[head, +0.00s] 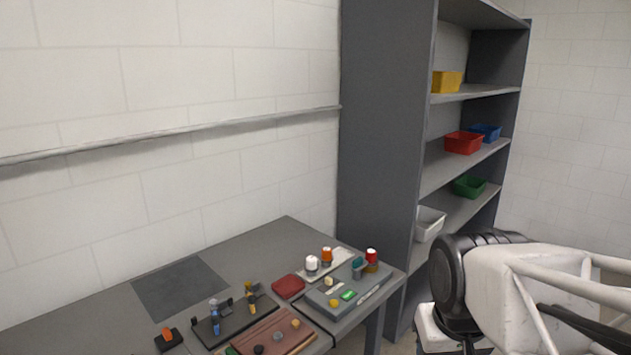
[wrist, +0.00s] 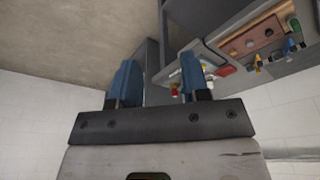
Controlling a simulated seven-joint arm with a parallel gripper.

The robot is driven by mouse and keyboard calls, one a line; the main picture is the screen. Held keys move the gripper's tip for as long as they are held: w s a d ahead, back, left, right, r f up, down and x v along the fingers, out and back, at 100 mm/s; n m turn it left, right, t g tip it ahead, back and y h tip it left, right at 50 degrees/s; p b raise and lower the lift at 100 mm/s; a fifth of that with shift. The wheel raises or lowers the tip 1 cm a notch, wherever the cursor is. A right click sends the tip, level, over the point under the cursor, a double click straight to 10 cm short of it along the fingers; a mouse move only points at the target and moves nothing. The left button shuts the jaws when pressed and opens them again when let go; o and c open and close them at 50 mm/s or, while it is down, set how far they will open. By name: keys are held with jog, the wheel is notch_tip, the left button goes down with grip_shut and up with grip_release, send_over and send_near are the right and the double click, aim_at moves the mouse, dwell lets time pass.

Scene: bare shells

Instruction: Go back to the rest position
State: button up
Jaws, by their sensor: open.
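My gripper (wrist: 158,82) shows in the wrist view with its two blue fingers spread apart and nothing between them. In that view the picture is turned over, and the table with its boards lies beyond the fingers at the upper right. In the head view my white and black arm fills the lower right, in front of the shelf unit and apart from the table. The fingertips are not visible in the head view.
A grey table (head: 270,240) holds a black board, a brown board (head: 270,338), a grey board (head: 326,306) and a red block (head: 288,287). A tall grey shelf (head: 385,130) holds yellow (head: 447,82), red (head: 463,143), blue (head: 486,132), green (head: 469,186) and white (head: 429,223) bins.

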jog(key=shift+s+d+f, duration=0.1)
jog(key=shift+s+f, duration=0.1)
jog(key=shift+s, duration=0.45)
jog(key=shift+s+d+f, duration=0.1)
jog(key=shift+s+f, duration=0.1)
jog(key=shift+s, duration=0.45)
dwell(2.2)
